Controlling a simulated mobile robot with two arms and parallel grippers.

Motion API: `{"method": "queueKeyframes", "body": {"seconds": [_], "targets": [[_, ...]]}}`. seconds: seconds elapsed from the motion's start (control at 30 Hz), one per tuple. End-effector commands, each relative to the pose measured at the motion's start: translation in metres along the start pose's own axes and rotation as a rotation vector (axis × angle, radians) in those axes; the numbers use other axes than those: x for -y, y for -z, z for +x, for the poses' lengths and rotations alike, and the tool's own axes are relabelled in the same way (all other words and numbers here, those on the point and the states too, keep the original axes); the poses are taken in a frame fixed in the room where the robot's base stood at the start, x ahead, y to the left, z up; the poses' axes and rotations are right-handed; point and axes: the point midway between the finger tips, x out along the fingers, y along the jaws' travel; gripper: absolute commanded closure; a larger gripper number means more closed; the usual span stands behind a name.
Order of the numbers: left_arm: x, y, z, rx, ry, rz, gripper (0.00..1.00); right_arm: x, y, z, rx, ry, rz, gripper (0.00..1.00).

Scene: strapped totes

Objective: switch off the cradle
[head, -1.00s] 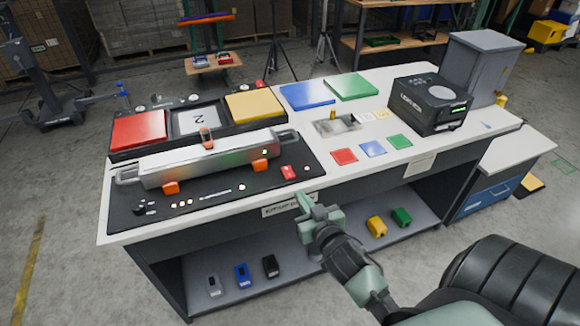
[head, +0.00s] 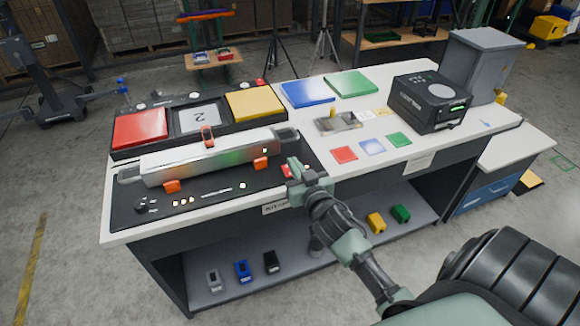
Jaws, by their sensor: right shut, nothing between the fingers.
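The cradle (head: 125,214) is a black panel on the front left of the bench, bearing a long silver bar (head: 200,160) with orange clamps. Small buttons and lit dots run along its front edge. A red switch (head: 285,171) sits at the panel's front right corner, mostly hidden behind my right gripper. My right gripper (head: 296,168) is shut and empty, at the switch; I cannot tell whether it touches it. The switch's position cannot be made out. My left gripper is not in view.
Red and yellow pads (head: 255,105) lie behind the bar. Blue and green pads (head: 352,83), small coloured squares (head: 372,147) and a dark box device (head: 428,101) are on the bench's right part. Small coloured blocks stand on the shelf (head: 325,262) below.

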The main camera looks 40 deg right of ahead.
Motion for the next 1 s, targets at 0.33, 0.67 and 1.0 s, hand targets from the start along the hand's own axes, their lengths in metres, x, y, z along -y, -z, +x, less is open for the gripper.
{"method": "queueKeyframes", "body": {"seconds": [0.33, 0.67, 1.0], "targets": [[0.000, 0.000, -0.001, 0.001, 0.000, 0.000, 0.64, 0.000, -0.030, 0.037, 0.003, -0.001, 0.003, 1.00], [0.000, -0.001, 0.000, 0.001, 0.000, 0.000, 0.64, 0.000, -0.039, 0.039, 0.000, 0.001, 0.000, 1.00], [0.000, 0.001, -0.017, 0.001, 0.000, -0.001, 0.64, 0.000, -0.035, 0.040, 0.031, 0.000, 0.001, 1.00]]}}
